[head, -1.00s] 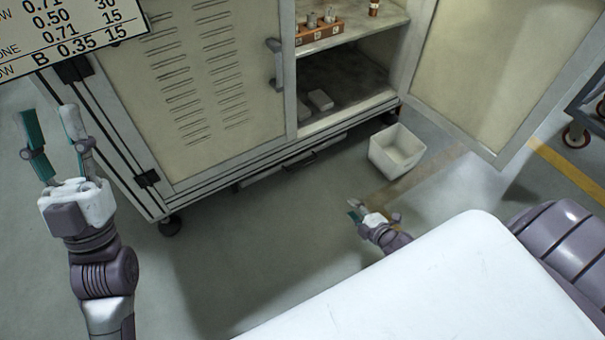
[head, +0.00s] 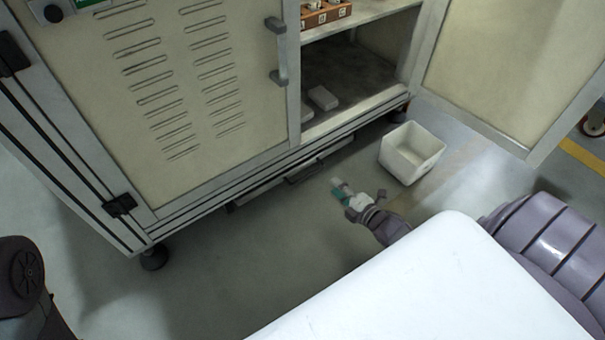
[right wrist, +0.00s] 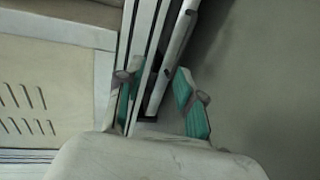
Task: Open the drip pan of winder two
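The drip pan (head: 262,187) is a low flat tray under the cabinet's bottom edge, with a dark handle (head: 303,173) on its front. It looks pushed in. My right gripper (head: 341,191) is low over the floor, just to the right of the handle and apparently apart from it. In the right wrist view its two green-padded fingers (right wrist: 155,85) are spread, with a narrow pale bar (right wrist: 176,45), probably the pan's front or handle, ahead between them. Contact cannot be told. My left gripper is out of view; only part of my left arm shows at lower left.
The beige cabinet (head: 190,90) has a shut vented left door and an open right door (head: 510,65) swung outward. A white bin (head: 411,153) stands on the floor right of my right gripper. The floor before the pan is clear.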

